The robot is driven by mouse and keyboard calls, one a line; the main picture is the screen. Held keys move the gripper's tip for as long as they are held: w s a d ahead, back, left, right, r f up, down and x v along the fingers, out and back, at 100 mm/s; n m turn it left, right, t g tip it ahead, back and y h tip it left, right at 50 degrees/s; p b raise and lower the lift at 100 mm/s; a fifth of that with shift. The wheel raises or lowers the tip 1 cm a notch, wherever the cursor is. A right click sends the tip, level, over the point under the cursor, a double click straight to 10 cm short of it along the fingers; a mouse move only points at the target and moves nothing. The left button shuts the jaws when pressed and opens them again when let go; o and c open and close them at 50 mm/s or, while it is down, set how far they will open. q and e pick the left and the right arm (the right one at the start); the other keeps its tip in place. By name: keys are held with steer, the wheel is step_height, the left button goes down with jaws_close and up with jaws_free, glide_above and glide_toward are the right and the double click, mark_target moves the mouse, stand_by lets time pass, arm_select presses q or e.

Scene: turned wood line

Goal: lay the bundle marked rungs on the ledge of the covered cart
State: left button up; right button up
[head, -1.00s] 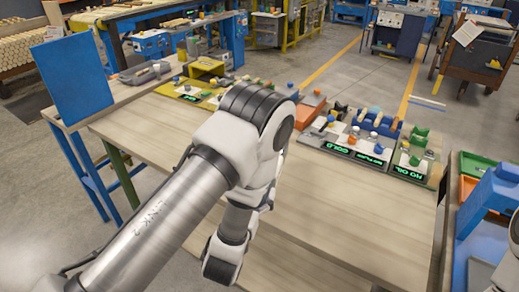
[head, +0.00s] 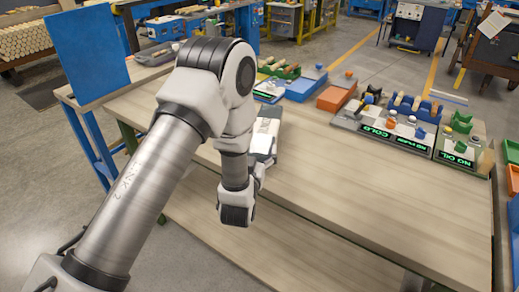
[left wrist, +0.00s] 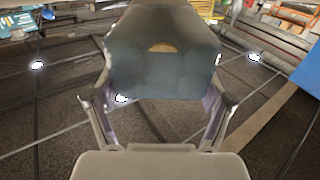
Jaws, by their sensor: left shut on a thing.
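My left gripper (head: 262,162) is mostly hidden behind my own arm in the head view, over the near-left part of the wooden bench. In the left wrist view the fingers (left wrist: 158,98) stand on either side of a dark grey-blue thing (left wrist: 165,72), and the gripper is shut on it. That thing has a small wood-coloured oval on it; no marking can be read. A pale, flat-topped piece (head: 266,128) shows beyond the wrist in the head view. A brown cart (head: 484,58) with a white paper stands at the far right. I cannot make out its ledge. My right gripper is out of view.
The wooden bench (head: 350,190) is clear in the middle. Trays with COLD (head: 375,132) and NO OIL (head: 460,160) signs stand along its far right side. A blue panel (head: 93,55) rises at left. Open floor lies beyond the bench.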

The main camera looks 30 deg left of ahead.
mark_target(265, 133)
arm_select(q)
steer(key=w+f, duration=0.1)
steer(key=w+a+f, duration=0.1)
steer(key=w, duration=0.1)
steer(key=shift+f, duration=0.15)
steer(key=shift+s+d+f, duration=0.1)
steer(key=shift+d, duration=0.05)
steer(key=o, duration=1.6)
